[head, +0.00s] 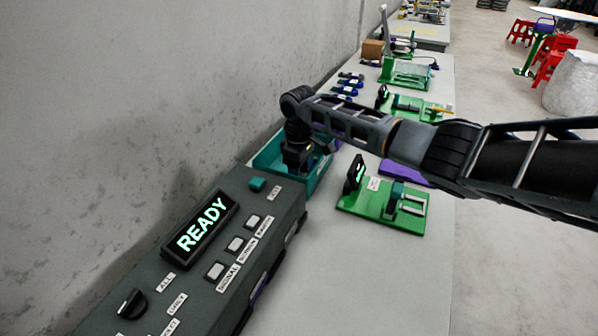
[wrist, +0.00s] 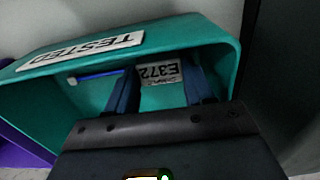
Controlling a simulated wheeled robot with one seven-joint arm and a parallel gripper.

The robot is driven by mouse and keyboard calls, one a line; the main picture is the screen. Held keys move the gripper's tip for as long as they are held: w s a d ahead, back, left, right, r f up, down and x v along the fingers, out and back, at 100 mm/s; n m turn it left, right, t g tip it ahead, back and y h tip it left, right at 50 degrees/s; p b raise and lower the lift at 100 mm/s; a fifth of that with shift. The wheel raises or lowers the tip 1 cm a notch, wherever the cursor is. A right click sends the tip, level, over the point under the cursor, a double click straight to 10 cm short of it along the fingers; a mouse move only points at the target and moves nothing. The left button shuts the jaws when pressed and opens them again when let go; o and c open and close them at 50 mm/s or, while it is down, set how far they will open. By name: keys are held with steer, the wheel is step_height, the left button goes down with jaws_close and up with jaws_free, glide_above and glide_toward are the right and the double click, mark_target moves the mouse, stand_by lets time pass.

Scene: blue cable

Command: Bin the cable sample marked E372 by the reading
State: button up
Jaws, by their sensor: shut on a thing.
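My gripper (head: 300,160) points down into a teal bin (head: 322,172) behind the grey console. In the wrist view, its two dark blue fingers (wrist: 157,90) are shut on the cable sample, whose white tag (wrist: 158,73) reads E372 upside down. The teal bin (wrist: 225,32) surrounds the fingers there, and its rim label (wrist: 85,52) seems to read TESTED, upside down. A blue cable piece (wrist: 100,74) shows to the left of the tag; I cannot tell whether it belongs to the same sample. The sample is hidden in the head view.
The grey console (head: 225,265) shows READY (head: 202,225) and has several buttons and a knob. A green test stand (head: 380,207) with a small display stands to the right. A purple item (head: 405,172) lies behind it.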

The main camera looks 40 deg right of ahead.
steer(key=o, duration=1.2)
steer(key=shift+o, duration=0.2)
step_height(320, 180, up, 6)
steer(key=p, duration=0.6)
steer(key=shift+r, duration=0.2)
steer(key=shift+r+p, duration=0.35)
steer(key=shift+r, duration=2.45)
steer(key=shift+s, duration=0.1)
